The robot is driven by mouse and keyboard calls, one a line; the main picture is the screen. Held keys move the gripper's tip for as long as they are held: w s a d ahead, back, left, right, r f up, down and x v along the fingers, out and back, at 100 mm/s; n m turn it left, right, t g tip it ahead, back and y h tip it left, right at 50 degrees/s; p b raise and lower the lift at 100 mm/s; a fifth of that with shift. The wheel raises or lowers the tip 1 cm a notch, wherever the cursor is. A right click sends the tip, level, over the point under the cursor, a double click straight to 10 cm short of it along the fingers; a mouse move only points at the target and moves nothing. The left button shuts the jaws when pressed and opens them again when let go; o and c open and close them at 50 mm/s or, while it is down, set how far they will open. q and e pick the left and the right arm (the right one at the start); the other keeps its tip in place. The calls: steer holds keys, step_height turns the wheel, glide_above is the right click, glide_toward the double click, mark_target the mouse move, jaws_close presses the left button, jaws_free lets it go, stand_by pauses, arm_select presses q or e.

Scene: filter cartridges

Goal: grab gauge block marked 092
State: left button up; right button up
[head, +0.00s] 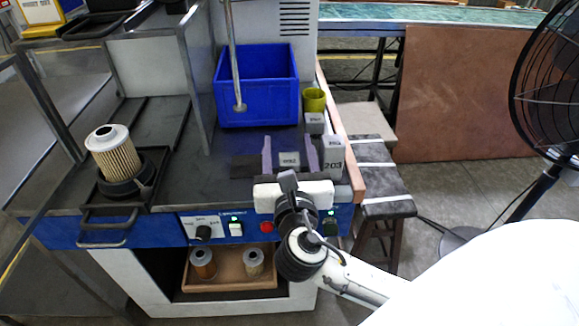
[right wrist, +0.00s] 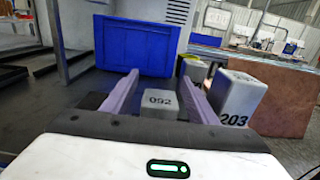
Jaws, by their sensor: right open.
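The gauge block marked 092 (head: 289,159) is a small grey block on the dark bench top, near its right end. It also shows in the right wrist view (right wrist: 160,104), with its marking facing me. My right gripper (head: 290,150) is open, with its two purple fingers on either side of the 092 block. In the right wrist view the fingers (right wrist: 158,88) stand apart with the block between them, and I see a gap at the left finger. Whether the right finger touches the block I cannot tell. My left gripper is not in view.
The taller block marked 203 (right wrist: 238,97) stands close to the right finger. A blue bin (head: 257,88) is at the back. A filter cartridge (head: 114,152) stands at left; the bench between is clear.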

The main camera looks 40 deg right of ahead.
steer(key=c, duration=1)
steer(key=shift+c, duration=1.4)
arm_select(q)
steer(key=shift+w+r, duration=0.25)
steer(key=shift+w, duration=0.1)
